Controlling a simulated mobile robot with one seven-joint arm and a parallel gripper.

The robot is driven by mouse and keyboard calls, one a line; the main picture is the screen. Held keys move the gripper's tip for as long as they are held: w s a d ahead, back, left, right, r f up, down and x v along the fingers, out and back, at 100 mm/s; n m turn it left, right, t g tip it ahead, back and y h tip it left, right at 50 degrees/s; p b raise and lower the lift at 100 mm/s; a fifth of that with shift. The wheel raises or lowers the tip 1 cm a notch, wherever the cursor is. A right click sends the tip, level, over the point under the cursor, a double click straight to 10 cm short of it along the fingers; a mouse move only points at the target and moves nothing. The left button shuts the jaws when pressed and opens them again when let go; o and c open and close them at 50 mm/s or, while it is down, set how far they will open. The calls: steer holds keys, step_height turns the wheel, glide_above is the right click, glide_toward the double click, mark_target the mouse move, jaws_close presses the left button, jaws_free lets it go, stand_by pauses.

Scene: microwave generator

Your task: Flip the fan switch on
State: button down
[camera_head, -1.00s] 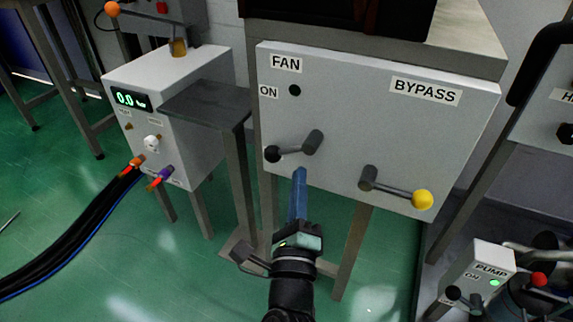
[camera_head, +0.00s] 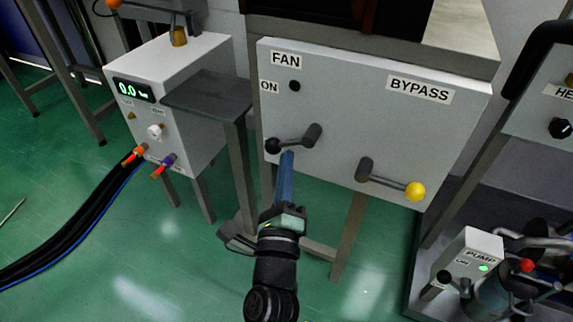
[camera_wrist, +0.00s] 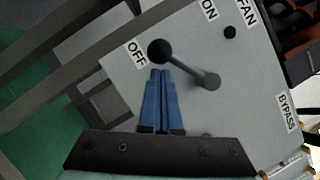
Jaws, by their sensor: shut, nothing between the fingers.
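The fan switch is a grey lever with a black ball knob (camera_head: 273,146) on the grey panel (camera_head: 350,110), under the FAN label (camera_head: 286,60). Its lever lies nearly level, with the knob at the left, below the ON label (camera_head: 269,87). In the wrist view the knob (camera_wrist: 160,51) is beside the OFF label (camera_wrist: 137,51). My gripper (camera_head: 288,154) has its blue fingers together, with the tips just below the knob and lever. In the wrist view the fingertips (camera_wrist: 160,72) are close to the knob; I cannot tell whether they touch it. The fan's indicator (camera_head: 295,86) is dark.
The BYPASS lever with a yellow knob (camera_head: 415,191) is to the right on the same panel. A grey box with a 0.0 display (camera_head: 133,90) and a dark shelf (camera_head: 207,97) stand to the left. A PUMP box (camera_head: 470,262) with a lit green light is at lower right.

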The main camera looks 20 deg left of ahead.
mark_target(271, 147)
steer(key=shift+a+r+m+t, duration=0.25)
steer(key=shift+a+m+t, duration=0.2)
steer(key=shift+m, duration=0.35)
steer(key=shift+a+r+m+t+h, duration=0.3)
steer(key=shift+a+m+h, duration=0.1)
steer(key=shift+m, duration=0.6)
steer(key=m, duration=0.1)
steer(key=a+r+m+h, duration=0.1)
steer(key=m, duration=0.1)
steer(key=m+t+h, duration=0.1)
steer(key=m, duration=0.1)
steer(key=shift+a+r+b, duration=0.15)
steer(key=shift+r+b, duration=0.15)
steer(key=shift+b, duration=0.1)
steer(key=m+h, duration=0.1)
steer(key=m, duration=0.1)
steer(key=r+m+h, duration=0.1)
steer(key=m, duration=0.1)
steer(key=r+m+h, duration=0.1)
steer(key=shift+a+r+m+t+h, duration=0.1)
steer(key=shift+a+m+t+h, duration=0.2)
steer(key=shift+m, duration=0.1)
steer(key=shift+r, duration=0.55)
